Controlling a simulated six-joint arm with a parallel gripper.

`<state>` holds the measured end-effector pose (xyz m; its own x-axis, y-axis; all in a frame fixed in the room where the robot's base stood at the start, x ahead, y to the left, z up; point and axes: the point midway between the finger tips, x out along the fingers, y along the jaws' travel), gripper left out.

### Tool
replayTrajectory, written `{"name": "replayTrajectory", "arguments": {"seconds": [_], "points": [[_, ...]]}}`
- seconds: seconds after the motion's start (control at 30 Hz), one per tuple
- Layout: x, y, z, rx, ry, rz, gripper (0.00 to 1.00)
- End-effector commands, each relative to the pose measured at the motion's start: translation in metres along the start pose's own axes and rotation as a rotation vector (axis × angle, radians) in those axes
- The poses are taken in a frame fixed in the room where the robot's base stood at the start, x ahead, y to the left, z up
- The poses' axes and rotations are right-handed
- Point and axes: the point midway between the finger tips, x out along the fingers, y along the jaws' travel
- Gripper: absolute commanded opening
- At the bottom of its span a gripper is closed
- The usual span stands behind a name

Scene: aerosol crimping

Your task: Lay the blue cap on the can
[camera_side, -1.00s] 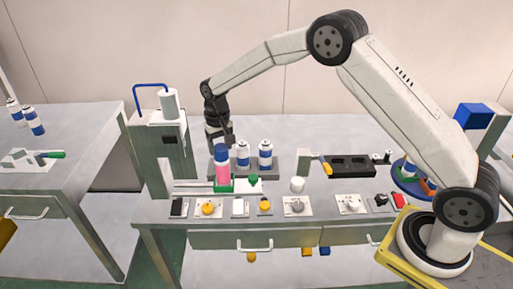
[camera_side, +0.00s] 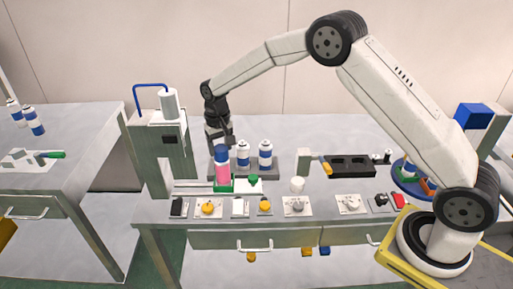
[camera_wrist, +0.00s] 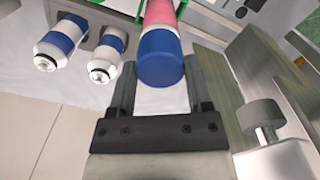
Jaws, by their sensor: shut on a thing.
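The pink can (camera_side: 222,175) stands upright in a green holder (camera_side: 240,187) on the bench. The blue cap (camera_side: 221,154) is at the can's top end, in line with it. In the wrist view the blue cap (camera_wrist: 161,60) lies between my two fingers, and the pink can (camera_wrist: 160,13) shows just beyond it. My gripper (camera_wrist: 163,85) is shut on the blue cap; it also shows from the side (camera_side: 219,141), directly over the can. I cannot tell whether the cap rests fully on the can.
Two blue-and-white cans (camera_side: 265,155) stand in a grey rack just right of the pink can. A machine with a blue hose (camera_side: 165,140) stands close on the left. A black tray (camera_side: 350,166) lies to the right. Small parts on plates line the front edge.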

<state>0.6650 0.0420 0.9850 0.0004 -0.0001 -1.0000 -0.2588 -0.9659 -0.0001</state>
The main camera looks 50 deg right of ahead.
Motion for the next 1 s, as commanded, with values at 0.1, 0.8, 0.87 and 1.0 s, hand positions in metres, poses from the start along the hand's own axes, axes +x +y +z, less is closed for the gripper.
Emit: {"name": "replayTrajectory", "arguments": {"seconds": [0.1,0.8,0.87,1.0], "points": [[0.0000,0.0000,0.0000,0.000,0.000,0.000,0.40],[0.0000,0.0000,0.0000,0.000,0.000,0.000,1.00],[0.0000,0.0000,0.0001,0.000,0.000,0.000,1.00],[0.0000,0.0000,0.0000,0.000,0.000,0.000,1.00]]}}
